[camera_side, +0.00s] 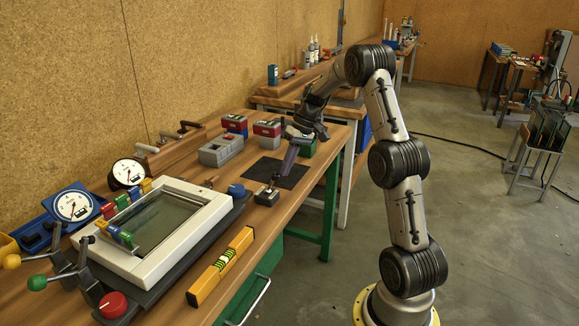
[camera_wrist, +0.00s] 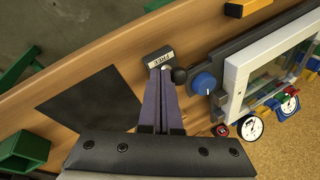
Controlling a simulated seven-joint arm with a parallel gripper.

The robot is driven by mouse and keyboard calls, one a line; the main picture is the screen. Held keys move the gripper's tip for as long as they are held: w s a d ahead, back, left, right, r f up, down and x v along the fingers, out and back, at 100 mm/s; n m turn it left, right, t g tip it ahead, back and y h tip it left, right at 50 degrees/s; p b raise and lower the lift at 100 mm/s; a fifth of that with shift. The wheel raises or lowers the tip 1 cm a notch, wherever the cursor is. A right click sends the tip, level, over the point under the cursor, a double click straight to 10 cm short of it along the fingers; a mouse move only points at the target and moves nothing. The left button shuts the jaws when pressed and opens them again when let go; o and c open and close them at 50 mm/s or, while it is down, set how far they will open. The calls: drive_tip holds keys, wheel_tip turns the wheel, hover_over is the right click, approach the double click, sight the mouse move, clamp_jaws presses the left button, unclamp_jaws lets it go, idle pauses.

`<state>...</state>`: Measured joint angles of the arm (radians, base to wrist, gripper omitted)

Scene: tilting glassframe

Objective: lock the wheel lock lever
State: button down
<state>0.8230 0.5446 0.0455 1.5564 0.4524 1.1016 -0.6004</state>
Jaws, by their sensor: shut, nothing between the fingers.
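The wheel lock (camera_side: 265,196) is a small dark block on the bench, beyond the glass frame's right end in the side view. In the wrist view its block (camera_wrist: 158,55) carries a pale label that seems to read FREE, upside down. A black ball knob (camera_wrist: 179,75), apparently the lever's end, shows just right of the fingertips. My gripper (camera_side: 276,180) points down at the block with its fingers shut and empty. In the wrist view the fingertips (camera_wrist: 161,72) overlap the block's near edge and partly hide the lever. I cannot tell whether they touch the knob.
A white-framed glass panel (camera_side: 205,203) with a blue knob (camera_side: 236,190) stands beside the lock. A yellow level (camera_side: 220,267) lies at the bench's front. A dark mat (camera_side: 290,174) lies behind the lock. Grey and red boxes (camera_side: 268,128) stand farther back.

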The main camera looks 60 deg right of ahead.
drive_tip(key=shift+w+r, duration=0.1)
drive_tip(key=shift+w, duration=0.05)
drive_tip(key=shift+w+r+g, duration=0.1)
drive_tip(key=shift+w+g, duration=0.05)
drive_tip(key=shift+g, duration=0.15)
drive_tip(key=shift+w+r+g, duration=0.1)
drive_tip(key=shift+w+g, duration=0.15)
drive_tip(key=shift+g, duration=0.05)
drive_tip(key=shift+w+r+g, duration=0.15)
drive_tip(key=shift+w+g, duration=0.25)
drive_tip(key=shift+w, duration=0.1)
drive_tip(key=shift+w+r+g, duration=0.15)
drive_tip(key=shift+w+g, duration=0.25)
drive_tip(key=shift+w, duration=0.1)
drive_tip(key=w, duration=0.3)
drive_tip(key=shift+w, duration=0.35)
drive_tip(key=shift+r, duration=0.2)
drive_tip(key=shift+r, duration=0.7)
